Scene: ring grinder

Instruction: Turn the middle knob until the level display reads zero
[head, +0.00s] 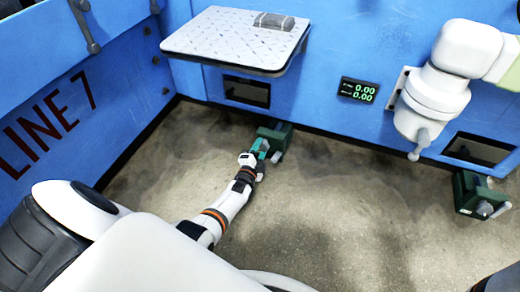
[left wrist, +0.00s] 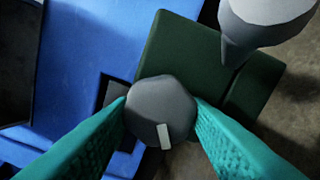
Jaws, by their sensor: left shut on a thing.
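The level display (head: 358,90) on the blue wall shows two green lines, both reading 0.00. A dark green box (head: 275,137) stands low against the wall, left of the display. My left gripper (head: 259,154) is at this box. In the left wrist view, its teal fingers stand on both sides of a grey, many-sided knob (left wrist: 160,106) and are shut on it. The knob has a white mark near its lower edge. The green housing (left wrist: 182,55) shows behind it. My right gripper is not in view.
A second green box with a grey knob (head: 482,195) stands at the right. A white jointed arm (head: 436,90) is mounted on the wall above it. A pale shelf (head: 225,42) juts out at the upper left. The concrete floor (head: 340,215) is clear.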

